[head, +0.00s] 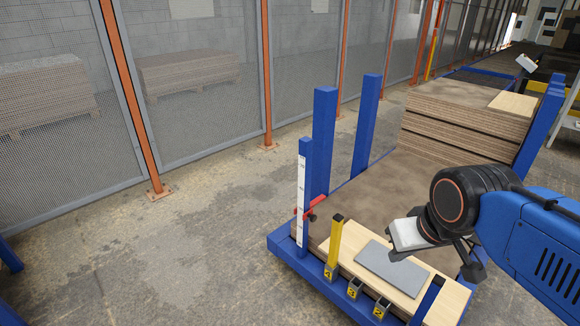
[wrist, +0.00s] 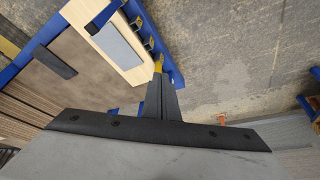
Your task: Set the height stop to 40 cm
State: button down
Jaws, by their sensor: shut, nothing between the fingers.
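The height stop (head: 315,209) is a red bar with a dark knob, low on a blue post (head: 307,152) at the cart's near left corner. A white scale strip (head: 301,195) with dark marks runs up the post; its numbers are too small to read. My gripper (head: 476,268) is at the right, above the cart's front part, well apart from the stop. In the wrist view my gripper (wrist: 162,78) shows its dark fingers together and empty. I cannot make out the stop clearly in the wrist view.
A blue cart (head: 300,262) carries a pale board (head: 347,243) with a grey plate (head: 391,267) on it. A yellow upright (head: 335,243) stands near the stop. Stacked brown boards (head: 455,125) lie behind. Mesh fencing (head: 200,80) runs along the back; the left floor is clear.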

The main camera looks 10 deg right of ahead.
jog(key=w+r+n, duration=0.1)
jog(key=w+n, duration=0.1)
jog(key=w, duration=0.7)
jog(key=n+g, duration=0.2)
jog(key=n, duration=0.3)
send_over(314, 216)
jog(key=s, duration=0.4)
jog(key=s+f+x, duration=0.1)
jog(key=s+x, duration=0.2)
jog(key=x, duration=2.2)
jog(key=shift+a+r, duration=0.1)
jog(key=s+x, duration=0.2)
jog(key=x, duration=0.6)
jog(key=shift+f, duration=0.55)
jog(key=shift+r, duration=0.1)
